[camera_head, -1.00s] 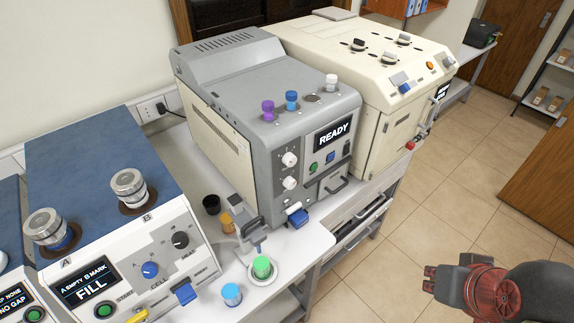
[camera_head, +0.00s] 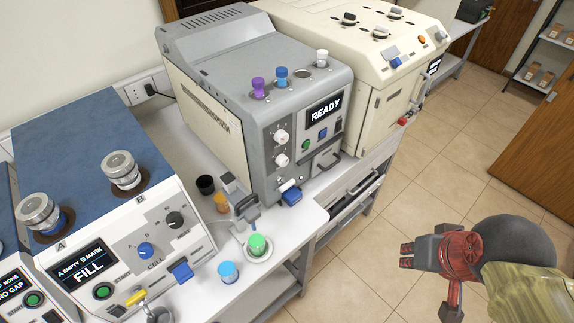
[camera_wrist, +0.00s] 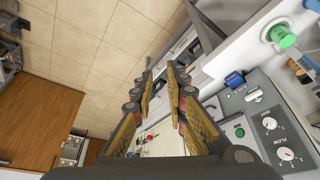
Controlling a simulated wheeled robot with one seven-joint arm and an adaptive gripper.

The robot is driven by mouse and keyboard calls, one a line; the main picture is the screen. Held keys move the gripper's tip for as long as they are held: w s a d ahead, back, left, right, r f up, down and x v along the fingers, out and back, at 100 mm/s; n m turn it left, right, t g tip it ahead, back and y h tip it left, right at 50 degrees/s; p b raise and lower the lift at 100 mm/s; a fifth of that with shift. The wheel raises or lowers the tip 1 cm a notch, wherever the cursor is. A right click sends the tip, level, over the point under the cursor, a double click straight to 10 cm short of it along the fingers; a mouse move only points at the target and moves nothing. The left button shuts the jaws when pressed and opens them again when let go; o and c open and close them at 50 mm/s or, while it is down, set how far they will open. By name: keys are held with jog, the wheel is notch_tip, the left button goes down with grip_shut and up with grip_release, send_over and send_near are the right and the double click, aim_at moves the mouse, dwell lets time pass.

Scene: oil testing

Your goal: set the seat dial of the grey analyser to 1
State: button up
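The grey analyser (camera_head: 240,110) stands on the white bench with a READY screen (camera_head: 325,109). Two white dials, an upper one (camera_head: 281,136) and a lower one (camera_head: 281,160), sit on its front panel. They also show in the wrist view, the first (camera_wrist: 269,124) and second (camera_wrist: 287,154), at the lower right. In the wrist view my gripper (camera_wrist: 161,76) is open and empty.
A cream machine (camera_head: 350,70) stands behind the analyser. A blue-topped machine (camera_head: 75,130) is at left. The tiled floor (camera_head: 440,165) is clear.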

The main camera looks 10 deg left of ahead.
jog(key=o, duration=0.4)
jog(key=shift+n+g+h, duration=0.4)
jog(key=shift+n+g, duration=0.1)
jog(key=shift+g, duration=0.3)
jog(key=x, duration=0.8)
jog(key=shift+w+f, duration=0.25)
jog(key=shift+f, duration=0.05)
jog(key=shift+c, duration=0.2)
jog(key=o, duration=0.3)
jog(key=w+f+n+t, duration=0.1)
jog(key=w+f, duration=0.5)
jog(key=shift+a+f, duration=0.25)
jog(key=shift+a, duration=0.15)
jog(key=n+t+y, duration=0.6)
jog(key=t+y, duration=0.1)
jog(key=y, duration=0.8)
send_near(285, 164)
jog(key=a, duration=0.1)
jog(key=shift+b+x, duration=0.55)
jog(key=shift+x, duration=3.4)
jog(key=shift+w+d+r, duration=0.1)
jog(key=shift+w+d, duration=0.05)
jog(key=shift+w, duration=0.05)
jog(key=shift+c, duration=1.1)
grip_shut()
